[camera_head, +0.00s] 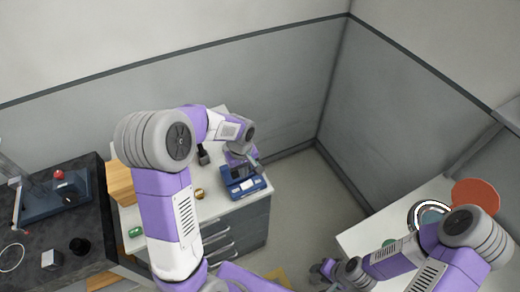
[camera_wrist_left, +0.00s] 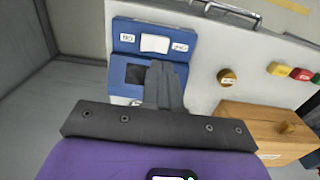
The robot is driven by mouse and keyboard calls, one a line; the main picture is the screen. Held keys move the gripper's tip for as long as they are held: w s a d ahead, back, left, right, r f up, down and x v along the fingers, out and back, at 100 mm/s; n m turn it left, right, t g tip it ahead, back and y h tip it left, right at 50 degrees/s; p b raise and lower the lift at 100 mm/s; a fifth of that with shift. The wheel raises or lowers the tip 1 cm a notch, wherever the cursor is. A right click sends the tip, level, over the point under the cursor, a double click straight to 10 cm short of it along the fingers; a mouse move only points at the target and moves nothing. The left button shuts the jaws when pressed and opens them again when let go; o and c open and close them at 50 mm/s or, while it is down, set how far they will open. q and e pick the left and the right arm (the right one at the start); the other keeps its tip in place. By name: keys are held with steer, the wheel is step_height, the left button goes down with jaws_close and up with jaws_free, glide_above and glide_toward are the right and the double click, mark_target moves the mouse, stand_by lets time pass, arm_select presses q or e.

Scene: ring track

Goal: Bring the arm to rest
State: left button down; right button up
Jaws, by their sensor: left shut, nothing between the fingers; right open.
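My left arm reaches from the bottom over the white-topped cabinet (camera_head: 235,205). My left gripper (camera_head: 256,166) hangs over the blue device (camera_head: 243,184). In the left wrist view its fingers (camera_wrist_left: 164,82) are together, with nothing between them, in front of the blue device (camera_wrist_left: 125,40). I cannot tell whether they touch it. My right arm is folded at the lower right. My right gripper (camera_head: 326,270) is low, over the floor left of the white table at right; its jaws are small in the picture, but it looks open and empty.
On the cabinet are a wooden box (camera_head: 121,182), a brass knob-like piece (camera_head: 199,194) and a green piece (camera_head: 135,232). A dark bench (camera_head: 30,245) stands at left. The right table (camera_head: 372,232) bears a ring-shaped item (camera_head: 415,213) and a red disc (camera_head: 475,194). Floor between is clear.

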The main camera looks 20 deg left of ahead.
arm_select(q)
steer(key=s+d+f+m+h+b, duration=0.1)
steer(key=s+d+f+m, duration=0.1)
steer(key=s+d+f, duration=0.3)
steer(key=s+d+f+m+h+b, duration=0.1)
steer(key=s+d+f, duration=0.4)
steer(key=f, duration=0.6)
steer(key=s+d+f+m+h+b, duration=0.2)
steer(key=s+d+f+m, duration=0.2)
steer(key=s+d+f, duration=0.2)
step_height(320, 180, down, 2)
steer(key=shift+f+t, duration=0.1)
steer(key=shift+t, duration=0.2)
